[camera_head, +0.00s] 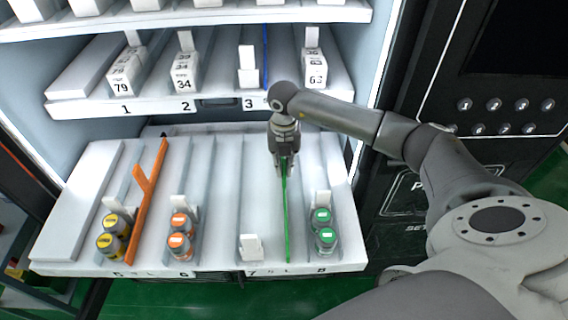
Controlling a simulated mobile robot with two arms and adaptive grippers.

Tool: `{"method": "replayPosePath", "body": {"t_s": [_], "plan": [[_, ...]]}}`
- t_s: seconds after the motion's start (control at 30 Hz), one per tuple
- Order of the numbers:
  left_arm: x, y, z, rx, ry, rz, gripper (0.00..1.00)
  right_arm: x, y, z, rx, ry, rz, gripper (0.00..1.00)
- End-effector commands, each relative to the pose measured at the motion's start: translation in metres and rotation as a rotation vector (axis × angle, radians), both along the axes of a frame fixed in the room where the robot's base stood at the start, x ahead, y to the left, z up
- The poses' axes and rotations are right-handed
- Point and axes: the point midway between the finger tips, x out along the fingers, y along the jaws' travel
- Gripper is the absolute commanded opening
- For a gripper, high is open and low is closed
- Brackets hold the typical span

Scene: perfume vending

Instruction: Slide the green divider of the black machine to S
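The black machine's lower white shelf (215,225) is pulled forward below the upper shelf. The thin green divider (286,225) stands on it, between the lanes marked 7 and 8. Its front end is near the small letters by label 7, but I cannot clearly tell which letter it lines up with. My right gripper (285,165) points down over the rear part of the green divider, its fingers close together around the divider's raised part. The grip itself is partly hidden. My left gripper is not in view.
Green-capped bottles (326,240) stand just right of the divider. A white pusher (251,247) stands left of it in lane 7. An orange divider (146,195), orange-capped bottles (180,245) and yellow-capped bottles (111,245) are farther left. The upper shelf (215,104) overhangs behind.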

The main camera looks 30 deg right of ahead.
Motion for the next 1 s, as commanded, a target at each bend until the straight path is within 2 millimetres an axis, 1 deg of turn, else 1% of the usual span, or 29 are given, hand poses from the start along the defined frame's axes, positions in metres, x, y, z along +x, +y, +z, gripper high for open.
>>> {"method": "replayPosePath", "body": {"t_s": [0.3, 0.37, 0.5, 0.6, 0.7, 0.93, 0.97, 1.0], "plan": [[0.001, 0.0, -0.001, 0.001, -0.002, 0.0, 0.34, 0.001, 0.001, 0.0, 0.001, -0.001, 0.0, 0.0], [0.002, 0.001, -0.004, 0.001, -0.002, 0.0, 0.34, 0.005, 0.007, -0.001, 0.003, -0.002, 0.001, 0.0], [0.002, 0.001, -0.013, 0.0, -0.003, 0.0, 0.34, 0.018, 0.029, -0.003, 0.006, -0.002, 0.002, 0.0], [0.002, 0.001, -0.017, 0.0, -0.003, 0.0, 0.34, 0.024, 0.039, -0.001, 0.003, -0.002, 0.001, 0.0], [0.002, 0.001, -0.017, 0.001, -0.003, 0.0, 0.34, 0.027, 0.043, 0.0, 0.002, -0.002, 0.0, 0.0], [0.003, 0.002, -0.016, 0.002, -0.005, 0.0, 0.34, 0.027, 0.044, 0.001, 0.005, -0.004, 0.001, 0.0], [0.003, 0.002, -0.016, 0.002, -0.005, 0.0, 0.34, 0.027, 0.044, 0.001, 0.005, -0.005, 0.001, 0.13], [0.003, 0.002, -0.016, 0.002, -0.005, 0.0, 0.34, 0.027, 0.044, 0.001, 0.005, -0.005, 0.001, 0.18]]}}
